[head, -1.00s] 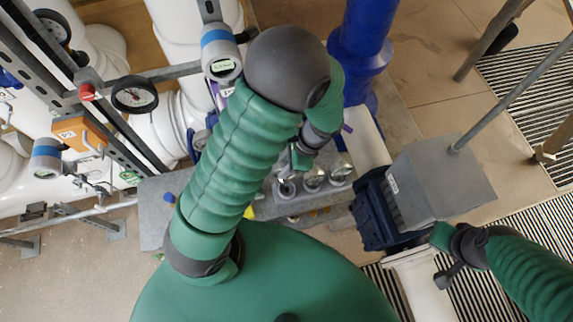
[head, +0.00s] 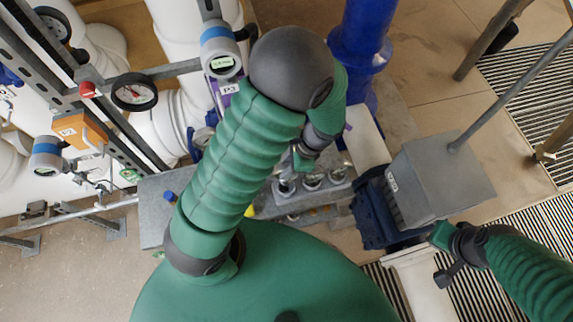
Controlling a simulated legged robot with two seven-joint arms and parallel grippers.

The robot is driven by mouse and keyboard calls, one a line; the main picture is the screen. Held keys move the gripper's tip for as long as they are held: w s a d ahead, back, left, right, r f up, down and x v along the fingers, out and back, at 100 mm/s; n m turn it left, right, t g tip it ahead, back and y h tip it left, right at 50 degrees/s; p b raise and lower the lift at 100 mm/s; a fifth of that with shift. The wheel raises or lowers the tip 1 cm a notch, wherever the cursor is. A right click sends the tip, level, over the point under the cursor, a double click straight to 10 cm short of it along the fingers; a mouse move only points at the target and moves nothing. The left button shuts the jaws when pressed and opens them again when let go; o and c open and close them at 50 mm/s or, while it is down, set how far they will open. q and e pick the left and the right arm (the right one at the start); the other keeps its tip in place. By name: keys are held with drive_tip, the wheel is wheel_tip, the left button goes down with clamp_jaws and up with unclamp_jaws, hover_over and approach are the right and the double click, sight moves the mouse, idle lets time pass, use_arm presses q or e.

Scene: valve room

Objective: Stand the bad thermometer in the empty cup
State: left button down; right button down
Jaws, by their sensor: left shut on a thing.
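My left gripper (head: 304,160) is low under my green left arm, just above the back of a grey bench (head: 152,205). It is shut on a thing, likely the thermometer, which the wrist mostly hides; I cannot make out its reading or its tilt. A row of three round metal-rimmed cups stands on the bench beside the gripper: a left cup (head: 285,188), a middle cup (head: 312,181) and a right cup (head: 338,175). What is inside them is too small to tell. My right gripper (head: 447,270) is at the lower right, away from the bench; its jaws are unclear.
A grey box (head: 440,180) on a blue motor-like body (head: 380,212) stands right of the bench. A blue pipe (head: 360,45) rises behind. A purple P3 tag (head: 229,89) hangs behind my arm.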

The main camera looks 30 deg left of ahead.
use_arm(q)
drive_tip(key=shift+d+f+b, duration=0.15)
drive_tip(key=shift+f+b, duration=0.2)
drive_tip(key=shift+f, duration=0.15)
drive_tip(key=shift+f+b, duration=1.15)
drive_tip(key=shift+f, duration=0.55)
drive_tip(key=shift+f, duration=0.1)
drive_tip(key=shift+f, duration=0.4)
drive_tip(key=shift+f+b, duration=0.4)
drive_tip(key=shift+f, duration=0.05)
